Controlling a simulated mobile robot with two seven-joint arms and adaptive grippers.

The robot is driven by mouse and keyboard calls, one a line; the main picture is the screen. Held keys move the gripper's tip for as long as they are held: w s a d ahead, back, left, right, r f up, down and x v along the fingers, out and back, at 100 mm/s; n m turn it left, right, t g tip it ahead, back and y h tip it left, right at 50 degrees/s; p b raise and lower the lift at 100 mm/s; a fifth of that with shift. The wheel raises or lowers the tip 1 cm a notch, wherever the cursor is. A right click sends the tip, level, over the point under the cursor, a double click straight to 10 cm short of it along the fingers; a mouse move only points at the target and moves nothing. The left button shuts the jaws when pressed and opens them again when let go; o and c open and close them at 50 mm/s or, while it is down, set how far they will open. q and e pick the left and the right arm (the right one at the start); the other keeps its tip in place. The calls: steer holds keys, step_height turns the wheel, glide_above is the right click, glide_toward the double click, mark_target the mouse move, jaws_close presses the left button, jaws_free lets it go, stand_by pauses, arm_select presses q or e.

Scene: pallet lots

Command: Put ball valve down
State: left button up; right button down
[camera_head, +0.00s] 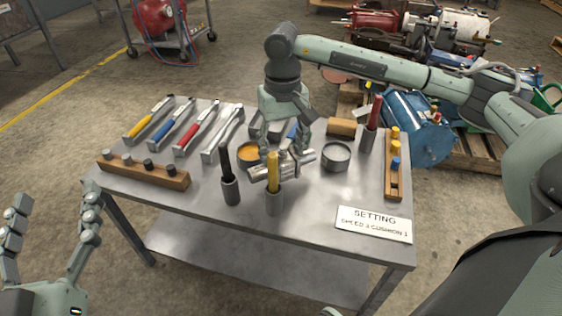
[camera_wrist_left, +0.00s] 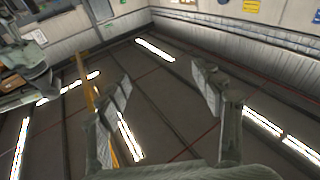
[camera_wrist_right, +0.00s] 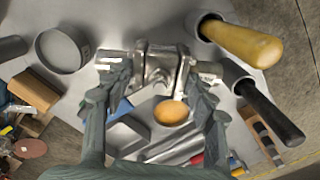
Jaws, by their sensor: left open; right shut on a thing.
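The ball valve (camera_wrist_right: 160,68) is a silver metal body with pipe ends, seen between my right gripper's fingers in the right wrist view. In the head view the valve (camera_head: 302,160) hangs over the middle of the steel table (camera_head: 310,222), behind the yellow-handled tool. My right gripper (camera_head: 280,143) is shut on it, pointing down. Whether the valve touches the table is hard to tell. My left gripper (camera_head: 48,245) is open and empty, off the table's left side; it also shows in the left wrist view (camera_wrist_left: 160,100).
A yellow-handled tool (camera_head: 272,172) and a black-handled tool (camera_head: 227,165) stand upright in cups close in front of the valve. A sign (camera_head: 374,224) lies at the front right.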

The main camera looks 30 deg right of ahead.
mark_target(283, 156)
step_height(283, 156, down, 3)
steer(key=shift+f, duration=0.1)
arm_select(q)
steer(key=shift+s+d+r+t+h, duration=0.2)
steer(key=shift+r+t, duration=0.1)
steer(key=shift+r, duration=0.2)
steer(key=shift+s+d+r+t+h, duration=0.1)
steer(key=shift+s+r+t+h, duration=0.15)
steer(key=shift+r, duration=0.2)
arm_select(e)
steer(key=shift+f, duration=0.1)
arm_select(q)
steer(key=shift+w+r, duration=0.1)
arm_select(e)
steer(key=shift+f, duration=0.1)
steer(key=c, duration=1)
jaws_free()
steer(key=shift+f, duration=0.1)
arm_select(q)
steer(key=shift+a+r, duration=0.1)
steer(key=shift+r, duration=0.05)
arm_select(e)
steer(key=o, duration=0.5)
